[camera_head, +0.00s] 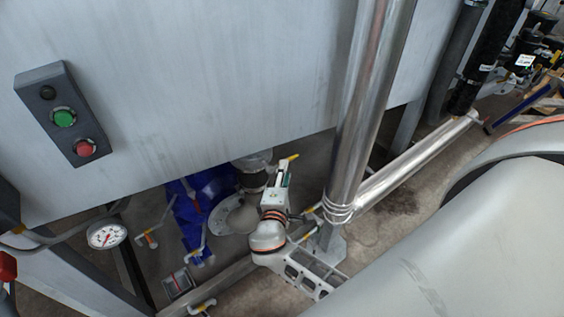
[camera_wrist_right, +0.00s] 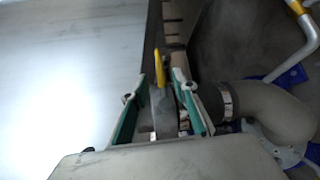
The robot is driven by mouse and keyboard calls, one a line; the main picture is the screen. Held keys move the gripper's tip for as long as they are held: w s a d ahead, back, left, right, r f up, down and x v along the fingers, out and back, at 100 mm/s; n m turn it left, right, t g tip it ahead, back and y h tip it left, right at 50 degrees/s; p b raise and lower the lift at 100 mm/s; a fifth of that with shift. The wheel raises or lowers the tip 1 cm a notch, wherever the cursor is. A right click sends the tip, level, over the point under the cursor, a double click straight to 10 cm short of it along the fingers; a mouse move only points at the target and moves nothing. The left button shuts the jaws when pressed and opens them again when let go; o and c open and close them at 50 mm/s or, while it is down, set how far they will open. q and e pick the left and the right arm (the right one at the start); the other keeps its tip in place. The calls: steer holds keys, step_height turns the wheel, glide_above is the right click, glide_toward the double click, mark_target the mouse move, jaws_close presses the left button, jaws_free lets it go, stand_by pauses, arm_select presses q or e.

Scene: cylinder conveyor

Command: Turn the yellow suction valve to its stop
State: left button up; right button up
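A yellow valve handle (camera_head: 291,157) shows just past my right gripper (camera_head: 284,175) in the head view, close to the lower edge of the big grey panel. In the right wrist view the same yellow handle (camera_wrist_right: 160,68) stands between the tips of the two green-lined fingers of my right gripper (camera_wrist_right: 160,80). The fingers are apart, with a visible gap on both sides of the handle, so the gripper looks open around it. A grey part below the handle also lies between the fingers. The valve body is mostly hidden by the gripper. My left gripper is not in view.
A grey panel (camera_head: 230,70) hangs over the work spot. A steel pipe (camera_head: 362,100) stands close right of my right arm. A dark hose with a clamp (camera_wrist_right: 222,100) is just right of the fingers.

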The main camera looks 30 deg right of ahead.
steer(key=x, duration=0.6)
steer(key=shift+w+d+f, duration=0.1)
steer(key=shift+w+d, duration=0.05)
jaws_close()
